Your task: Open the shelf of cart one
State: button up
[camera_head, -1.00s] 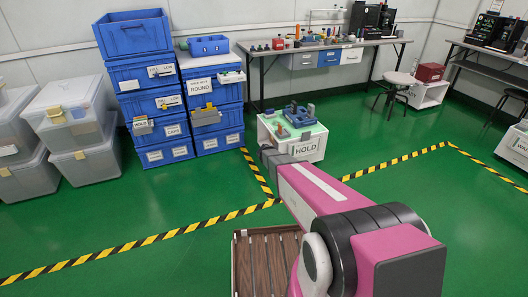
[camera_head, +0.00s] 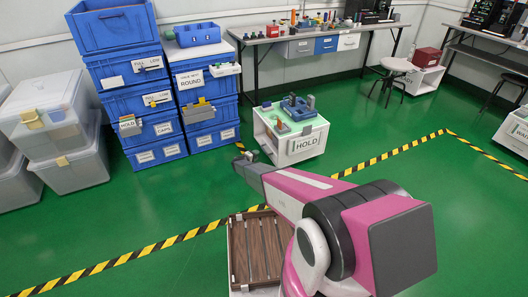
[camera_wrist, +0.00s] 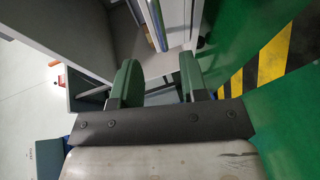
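A low white cart (camera_head: 291,138) labelled HOLD stands on the green floor in the middle of the head view. It has a pale green top holding blue trays and small parts. Which cart counts as cart one cannot be told from any label I can read. My gripper (camera_head: 246,158) is in front of the cart's left side in the head view, small and partly hidden by my magenta arm. In the wrist view my gripper (camera_wrist: 158,82) has its two green fingers apart, with nothing visible held between them. Grey and white panels lie beyond the fingers.
Stacked blue crates (camera_head: 125,80) and clear bins (camera_head: 52,125) stand at the left. A workbench with drawers (camera_head: 325,44) is at the back, beside a stool (camera_head: 396,66). Yellow-black floor tape (camera_head: 170,240) crosses open green floor.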

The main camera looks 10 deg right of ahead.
jog(key=x, duration=0.9)
jog(key=shift+d, duration=0.1)
grip_shut()
